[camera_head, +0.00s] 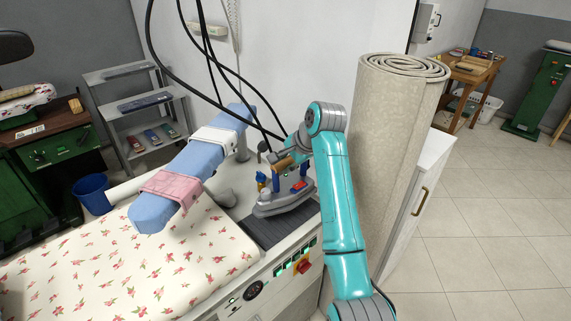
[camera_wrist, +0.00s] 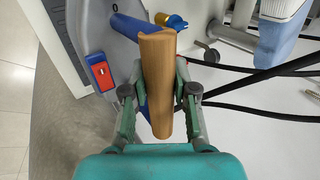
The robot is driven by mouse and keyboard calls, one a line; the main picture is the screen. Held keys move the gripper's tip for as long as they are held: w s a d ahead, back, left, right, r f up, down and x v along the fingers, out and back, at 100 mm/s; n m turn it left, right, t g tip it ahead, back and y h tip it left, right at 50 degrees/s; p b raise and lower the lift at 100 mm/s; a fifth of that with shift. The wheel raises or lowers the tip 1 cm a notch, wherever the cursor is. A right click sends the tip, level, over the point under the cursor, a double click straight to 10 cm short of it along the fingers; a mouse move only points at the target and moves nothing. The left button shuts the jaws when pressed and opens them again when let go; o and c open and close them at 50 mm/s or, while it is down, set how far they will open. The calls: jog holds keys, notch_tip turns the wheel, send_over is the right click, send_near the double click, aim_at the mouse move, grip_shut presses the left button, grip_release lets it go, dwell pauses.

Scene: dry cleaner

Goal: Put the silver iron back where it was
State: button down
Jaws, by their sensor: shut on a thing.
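The silver iron (camera_head: 283,197) is at the right end of the pressing station, above or on a dark ribbed rest (camera_head: 268,229); I cannot tell if it touches. Its wooden handle (camera_head: 285,163) points up toward my gripper (camera_head: 288,152). In the wrist view the handle (camera_wrist: 158,80) stands between the fingers of my gripper (camera_wrist: 160,98), which are shut on it from both sides. The iron's grey body (camera_wrist: 98,40), with a red switch and a blue part, shows beyond the handle. Its soleplate is hidden in the wrist view.
A blue padded sleeve arm (camera_head: 190,165) with pink and white cloths lies left of the iron. A flowered ironing board (camera_head: 130,260) fills the lower left. A rolled beige carpet (camera_head: 385,150) stands close right of my arm. Black cables (camera_head: 205,60) hang behind the iron.

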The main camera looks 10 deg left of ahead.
aim_at(284, 183)
jog(key=shift+w+f, duration=0.1)
jog(key=shift+f, duration=3.15)
jog(key=c, duration=1.2)
grip_release()
jog(key=shift+f, duration=0.35)
jog(key=shift+o, duration=1.4)
jog(key=shift+r, duration=0.15)
jog(key=v, duration=1.2)
